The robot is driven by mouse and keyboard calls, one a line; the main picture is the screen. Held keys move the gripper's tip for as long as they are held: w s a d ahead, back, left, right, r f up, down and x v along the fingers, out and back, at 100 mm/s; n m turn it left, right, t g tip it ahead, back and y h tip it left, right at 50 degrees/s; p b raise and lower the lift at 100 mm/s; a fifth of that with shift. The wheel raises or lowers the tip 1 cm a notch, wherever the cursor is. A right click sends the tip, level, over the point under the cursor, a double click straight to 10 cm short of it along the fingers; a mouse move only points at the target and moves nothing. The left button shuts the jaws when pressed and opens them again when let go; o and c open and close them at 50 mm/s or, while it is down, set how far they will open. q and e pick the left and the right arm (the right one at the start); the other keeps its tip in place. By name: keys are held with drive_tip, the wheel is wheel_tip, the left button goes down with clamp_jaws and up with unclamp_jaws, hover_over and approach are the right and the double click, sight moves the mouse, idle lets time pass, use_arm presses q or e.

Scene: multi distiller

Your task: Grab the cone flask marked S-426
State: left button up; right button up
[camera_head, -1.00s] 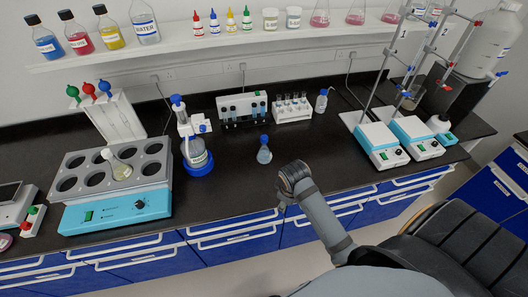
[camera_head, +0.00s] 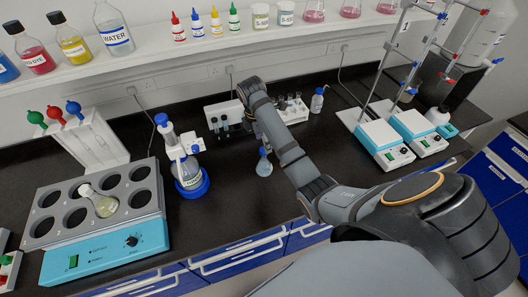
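A small conical flask with a blue cap (camera_head: 264,166) stands on the black bench, just left of my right forearm. Another conical flask (camera_head: 101,204) leans in a well of the grey bath block at the left. I cannot read S-426 on either. My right arm reaches in from the lower right over the bench, and its wrist end is above and behind the blue-capped flask. The fingers of my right gripper (camera_head: 247,118) are mostly hidden behind the wrist, so their opening cannot be told. My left gripper is not in view.
The bath with several wells (camera_head: 120,242) stands at the left, beside a pipette rack (camera_head: 91,142). A dispenser bottle on a blue base (camera_head: 188,176) stands left of the blue-capped flask. Two hotplate stirrers (camera_head: 384,144) are at the right. A shelf (camera_head: 150,62) holds bottles and flasks.

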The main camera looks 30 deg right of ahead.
sight(262, 149)
wheel_tip(262, 149, down, 3)
drive_tip(key=shift+s+d+r+b, duration=0.1)
drive_tip(key=shift+s+r+b, duration=0.1)
drive_tip(key=shift+b, duration=0.55)
drive_tip(key=shift+w+f+b, duration=0.35)
drive_tip(key=shift+f+b, duration=0.2)
drive_tip(key=shift+f, duration=0.2)
drive_tip(key=shift+w+d+f, duration=0.1)
drive_tip(key=shift+w+f, duration=0.3)
drive_tip(key=shift+w, duration=0.3)
drive_tip(key=shift+f, duration=0.25)
drive_tip(key=shift+s+f+b, duration=0.35)
drive_tip(key=shift+f+b, duration=0.2)
drive_tip(key=shift+b, duration=0.35)
drive_tip(key=f+b, duration=0.2)
drive_tip(key=f, duration=0.1)
drive_tip(key=shift+s+d+f+b, duration=0.15)
drive_tip(key=shift+s+b, duration=0.1)
drive_tip(key=shift+b, duration=0.15)
drive_tip(key=shift+w, duration=0.1)
drive_tip(key=c, duration=1.1)
clamp_jaws()
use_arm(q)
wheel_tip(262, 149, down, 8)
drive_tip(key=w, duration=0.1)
